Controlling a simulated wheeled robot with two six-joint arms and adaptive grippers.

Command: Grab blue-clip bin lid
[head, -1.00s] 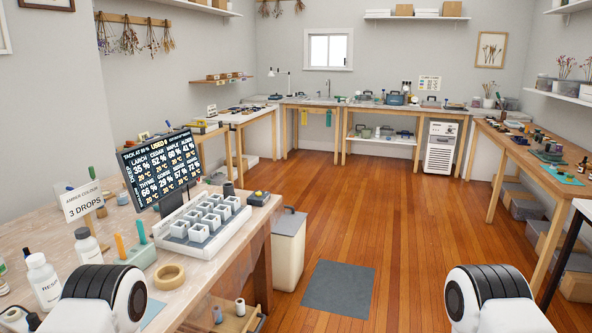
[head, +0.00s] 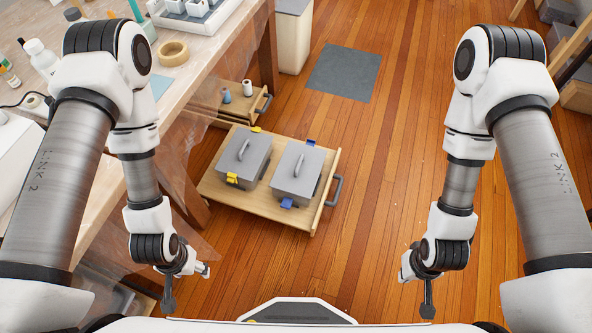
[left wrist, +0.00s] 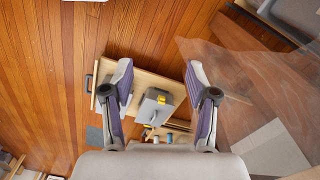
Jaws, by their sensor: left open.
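My left gripper (head: 187,285) is open and empty, nearer to me and left of the drawer. In the left wrist view its spread fingers (left wrist: 159,65) frame the yellow-clip bin, and one finger partly hides the blue-clip bin. My right gripper (head: 415,288) hangs right of the drawer, its jaws unclear.
A second drawer (head: 240,108) behind holds small bottles. The workbench (head: 195,45) and a clear hanging sheet (head: 185,165) are on the left. A grey mat (head: 343,73) lies on the floor. The floor right of the drawer is clear.

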